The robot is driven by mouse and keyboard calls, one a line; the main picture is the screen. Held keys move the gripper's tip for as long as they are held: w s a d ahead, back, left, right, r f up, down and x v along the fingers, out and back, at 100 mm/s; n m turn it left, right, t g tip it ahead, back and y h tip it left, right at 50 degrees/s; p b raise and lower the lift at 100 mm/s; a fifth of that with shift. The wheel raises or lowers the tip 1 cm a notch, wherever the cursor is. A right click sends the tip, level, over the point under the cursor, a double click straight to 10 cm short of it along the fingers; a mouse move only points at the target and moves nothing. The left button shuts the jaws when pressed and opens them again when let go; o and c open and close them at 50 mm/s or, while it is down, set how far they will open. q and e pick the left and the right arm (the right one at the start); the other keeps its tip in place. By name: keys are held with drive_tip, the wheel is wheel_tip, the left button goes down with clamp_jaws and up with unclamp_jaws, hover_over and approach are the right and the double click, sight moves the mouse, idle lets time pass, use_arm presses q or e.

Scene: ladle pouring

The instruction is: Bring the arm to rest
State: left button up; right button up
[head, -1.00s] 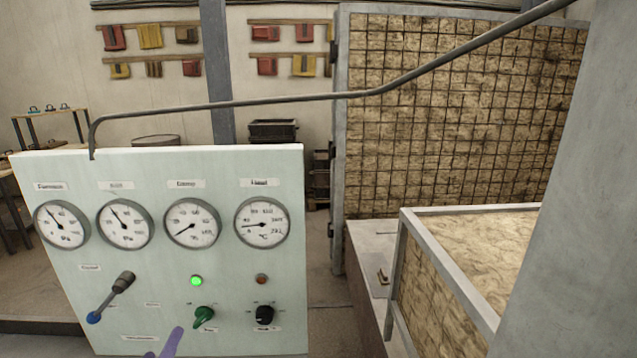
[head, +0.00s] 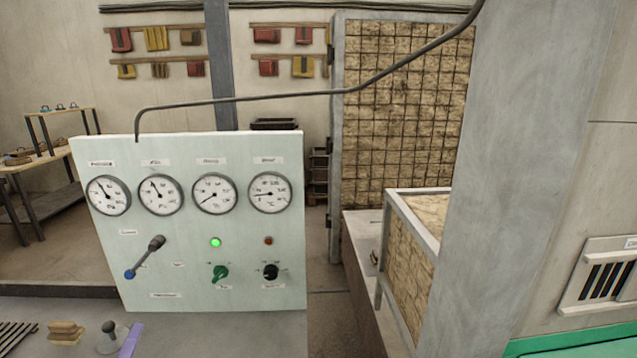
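Neither of my grippers shows in the head view, and no arm of mine can be made out. A pale green control panel (head: 120,290) stands upright at the left centre. It carries several round gauges in a row, a lever (head: 146,256) with a blue end, a lit green lamp (head: 215,243), a dull red lamp (head: 268,241), a green knob (head: 220,273) and a black knob (head: 270,271). A purple strip (head: 132,340) shows at the bottom edge; I cannot tell what it belongs to.
A grey bench (head: 230,335) in front holds a dark knobbed tool (head: 111,338), a small tan stack (head: 66,332) and a slatted grate (head: 15,335). A grey post (head: 490,180) blocks the right. A green surface (head: 580,343) lies at lower right.

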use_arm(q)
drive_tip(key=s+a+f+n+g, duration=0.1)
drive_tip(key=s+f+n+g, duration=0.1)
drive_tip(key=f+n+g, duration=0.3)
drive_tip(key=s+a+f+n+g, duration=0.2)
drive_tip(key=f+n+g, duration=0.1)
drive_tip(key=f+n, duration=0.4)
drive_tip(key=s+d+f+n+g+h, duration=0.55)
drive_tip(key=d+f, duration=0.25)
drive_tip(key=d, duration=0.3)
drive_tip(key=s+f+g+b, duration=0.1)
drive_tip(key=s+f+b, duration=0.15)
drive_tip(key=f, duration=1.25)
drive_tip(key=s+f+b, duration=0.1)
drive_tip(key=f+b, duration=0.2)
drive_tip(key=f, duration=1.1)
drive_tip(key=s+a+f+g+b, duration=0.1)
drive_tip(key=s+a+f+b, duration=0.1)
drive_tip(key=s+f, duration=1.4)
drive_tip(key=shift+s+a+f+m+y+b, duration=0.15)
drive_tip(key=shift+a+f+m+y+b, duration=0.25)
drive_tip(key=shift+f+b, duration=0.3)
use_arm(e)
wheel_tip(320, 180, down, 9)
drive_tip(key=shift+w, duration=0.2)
